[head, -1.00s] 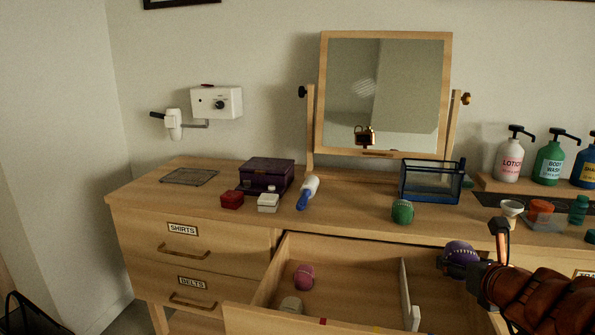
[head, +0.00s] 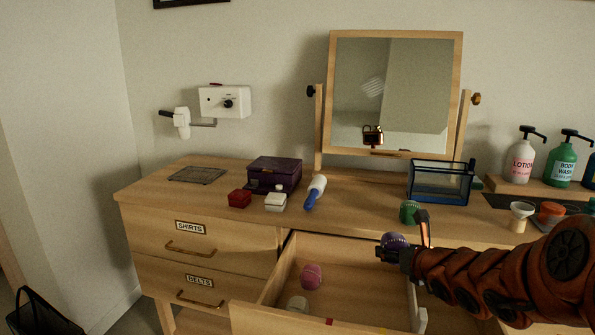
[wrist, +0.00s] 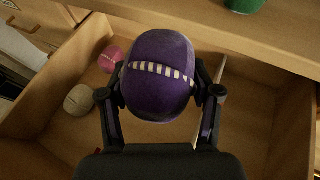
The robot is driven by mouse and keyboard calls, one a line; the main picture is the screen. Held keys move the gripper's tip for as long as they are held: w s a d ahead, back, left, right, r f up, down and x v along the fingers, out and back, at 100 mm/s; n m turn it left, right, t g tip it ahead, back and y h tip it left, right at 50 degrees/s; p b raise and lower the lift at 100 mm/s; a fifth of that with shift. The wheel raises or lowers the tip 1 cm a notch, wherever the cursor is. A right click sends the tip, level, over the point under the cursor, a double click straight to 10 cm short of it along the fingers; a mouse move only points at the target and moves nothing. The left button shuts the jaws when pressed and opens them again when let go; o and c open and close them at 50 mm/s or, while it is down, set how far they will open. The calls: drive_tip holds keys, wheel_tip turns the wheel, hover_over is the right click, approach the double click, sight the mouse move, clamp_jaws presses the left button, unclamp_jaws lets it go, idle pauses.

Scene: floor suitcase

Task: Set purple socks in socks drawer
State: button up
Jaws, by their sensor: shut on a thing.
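The purple socks (wrist: 158,82), a rolled ball with a striped cream band, are held between the two fingers of my gripper (wrist: 160,100) in the wrist view. In the head view the purple socks (head: 394,241) show at the tip of my gripper (head: 392,252), above the right part of the open drawer (head: 262,318). Inside the drawer, on its left side, lie a pink sock ball (head: 311,277) and a cream sock ball (head: 297,304). A divider (head: 418,312) stands toward the right of the drawer. The socks are in the air, apart from the drawer floor. The drawer's own label is not visible.
On the dresser top are a green ball (head: 409,212), a blue clear bin (head: 440,182), a lint roller (head: 315,193), a purple box (head: 274,174), small red and white boxes, and a mirror (head: 395,90). Closed SHIRTS (head: 190,228) and BELTS (head: 199,281) drawers are at left.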

drive_tip(key=w+a+f+n+y, duration=0.1)
drive_tip(key=w+a, duration=0.2)
drive_tip(key=a, duration=0.2)
wheel_tip(320, 180, up, 19)
drive_tip(key=p, duration=1.9)
drive_tip(key=shift+a, duration=0.3)
drive_tip(key=shift+a, duration=0.15)
